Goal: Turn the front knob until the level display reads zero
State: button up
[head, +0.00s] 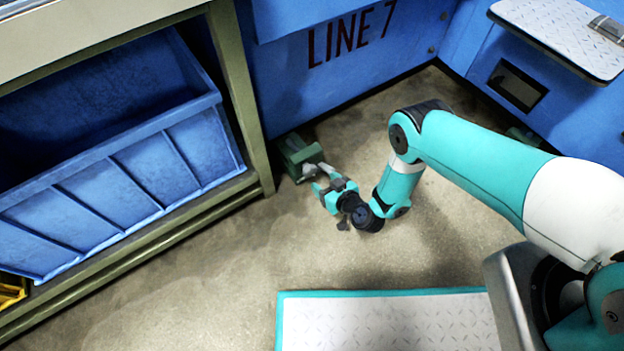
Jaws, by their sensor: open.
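A small dark green box (299,156) sits on the floor against the blue wall, beside the rack post. A light grey part, probably the front knob (309,170), sticks out from its near side. My gripper (320,178) is open, with its fingertips close to this grey part. At this size I cannot tell whether the fingers are around it or just beside it, or whether they touch. The level display cannot be made out; a dark blank window (517,86) shows in the blue machine at the right, but no reading is visible.
A green metal rack (238,95) with a large blue bin (110,185) stands at the left, close to the box. The blue wall marked LINE 7 (350,38) closes the back. A tread-plate shelf (560,35) juts out at upper right. Bare floor (200,270) lies in front.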

aim_at(312, 173)
jog(key=b+x, duration=0.5)
jog(key=x, duration=0.1)
jog(key=shift+s+f, duration=0.15)
jog(key=shift+f, duration=0.05)
jog(key=shift+w+a+f+b, duration=0.1)
jog(key=shift+w+a+b, duration=0.25)
jog(key=shift+w+b, duration=0.35)
jog(key=c, duration=0.7)
jog(key=shift+o, duration=0.2)
